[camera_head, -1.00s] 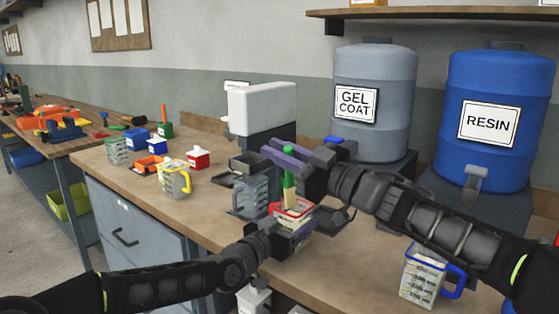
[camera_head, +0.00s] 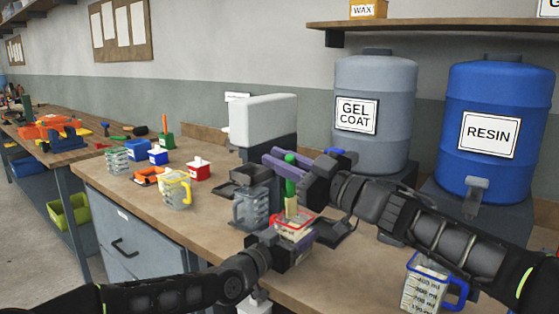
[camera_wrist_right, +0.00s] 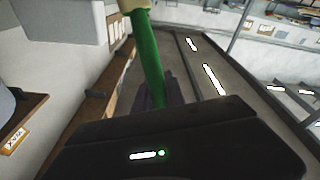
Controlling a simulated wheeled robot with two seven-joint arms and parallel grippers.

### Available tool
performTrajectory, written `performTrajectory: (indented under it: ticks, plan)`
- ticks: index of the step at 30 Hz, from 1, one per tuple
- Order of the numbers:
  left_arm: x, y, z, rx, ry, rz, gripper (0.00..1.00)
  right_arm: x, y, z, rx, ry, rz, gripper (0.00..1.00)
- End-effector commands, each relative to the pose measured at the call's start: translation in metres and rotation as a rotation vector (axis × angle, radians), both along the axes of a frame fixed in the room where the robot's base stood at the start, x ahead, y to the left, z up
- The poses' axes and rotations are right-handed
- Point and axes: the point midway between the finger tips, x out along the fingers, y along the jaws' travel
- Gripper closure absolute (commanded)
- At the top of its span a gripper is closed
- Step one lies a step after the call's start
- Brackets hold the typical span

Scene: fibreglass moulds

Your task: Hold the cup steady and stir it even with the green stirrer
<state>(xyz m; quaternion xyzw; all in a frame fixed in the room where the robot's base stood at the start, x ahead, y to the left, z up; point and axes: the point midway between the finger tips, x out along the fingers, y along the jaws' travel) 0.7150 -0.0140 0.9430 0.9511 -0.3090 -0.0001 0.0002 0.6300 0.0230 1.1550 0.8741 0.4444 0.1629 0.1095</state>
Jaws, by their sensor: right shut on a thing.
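The red-rimmed cup (camera_head: 294,228) stands at the bench's front, beside the grey cup. My right gripper (camera_head: 289,164), with purple fingers, is shut on the green stirrer (camera_head: 291,187) above the cup. The stirrer is close to upright, and its pale lower part (camera_head: 291,207) reaches down to the cup's mouth; its tip is hidden. The green stirrer (camera_wrist_right: 146,62) also crosses the right wrist view. My left gripper (camera_head: 290,249) is at the near side of the red-rimmed cup, with a purple finger against it. The cup and the wrist hide how far its jaws are closed.
A grey cup (camera_head: 252,209) stands just left of the red-rimmed one. A yellow cup (camera_head: 176,189) is farther left, a blue-handled cup (camera_head: 428,282) at front right. Gel coat (camera_head: 375,115) and resin (camera_head: 492,120) drums stand behind. The bench between the yellow and grey cups is clear.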

Motion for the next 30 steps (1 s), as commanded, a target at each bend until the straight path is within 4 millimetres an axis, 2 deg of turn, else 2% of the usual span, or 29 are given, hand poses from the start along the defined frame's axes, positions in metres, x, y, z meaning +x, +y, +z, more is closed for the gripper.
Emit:
performTrajectory:
  ticks: [7, 18, 30]
  plan:
    - [0.0, 0.0, 0.001, -0.001, -0.002, 0.0, 0.99, 0.0, 0.001, 0.009, 0.0, -0.001, 0.001, 1.0]
    - [0.0, 0.0, 0.001, -0.001, -0.002, 0.0, 0.99, 0.0, 0.0, 0.046, 0.0, -0.003, 0.001, 1.0]
    - [0.0, 0.0, 0.001, -0.001, -0.002, 0.0, 0.99, 0.0, 0.0, 0.05, 0.0, 0.0, 0.0, 1.0]
